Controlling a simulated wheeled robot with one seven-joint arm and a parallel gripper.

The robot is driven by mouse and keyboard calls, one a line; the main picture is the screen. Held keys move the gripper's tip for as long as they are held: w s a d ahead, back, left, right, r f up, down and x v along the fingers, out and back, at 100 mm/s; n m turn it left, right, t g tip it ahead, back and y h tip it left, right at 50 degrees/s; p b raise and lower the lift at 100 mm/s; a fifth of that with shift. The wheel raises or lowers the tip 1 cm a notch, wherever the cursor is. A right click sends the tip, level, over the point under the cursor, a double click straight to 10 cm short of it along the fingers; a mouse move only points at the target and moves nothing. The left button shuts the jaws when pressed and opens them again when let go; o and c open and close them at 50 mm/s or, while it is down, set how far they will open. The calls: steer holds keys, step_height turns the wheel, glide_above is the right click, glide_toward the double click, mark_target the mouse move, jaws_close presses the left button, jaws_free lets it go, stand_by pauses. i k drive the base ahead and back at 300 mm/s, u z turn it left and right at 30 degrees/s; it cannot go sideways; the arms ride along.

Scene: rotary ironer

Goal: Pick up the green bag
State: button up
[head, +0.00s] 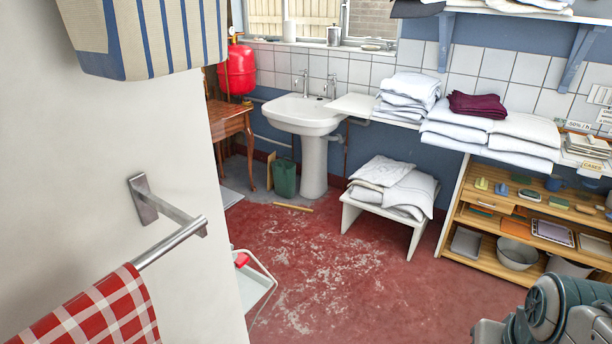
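A dark green upright item (285,178), which looks like the green bag, stands on the floor at the back, just left of the white sink pedestal (314,168). It is small in the view, so I cannot tell its handles or opening. A thin tan board stands close to its left side. My gripper is not in view. Only a grey-green jointed part, probably of my arm, shows at the lower right corner, far from the green item.
A white wall with a towel rail (170,235) fills the left. A wooden table (230,130) stands left of the green item. A low white stool (385,215) with folded linen and a wooden shelf unit (480,240) stand right. The worn red floor between is mostly clear; a small stick lies there.

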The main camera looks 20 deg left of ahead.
mark_target(284, 171)
steer(key=u, duration=0.55)
steer(key=i, duration=3.6)
steer(key=u, duration=2.25)
steer(key=i, duration=2.8)
steer(key=z, duration=0.25)
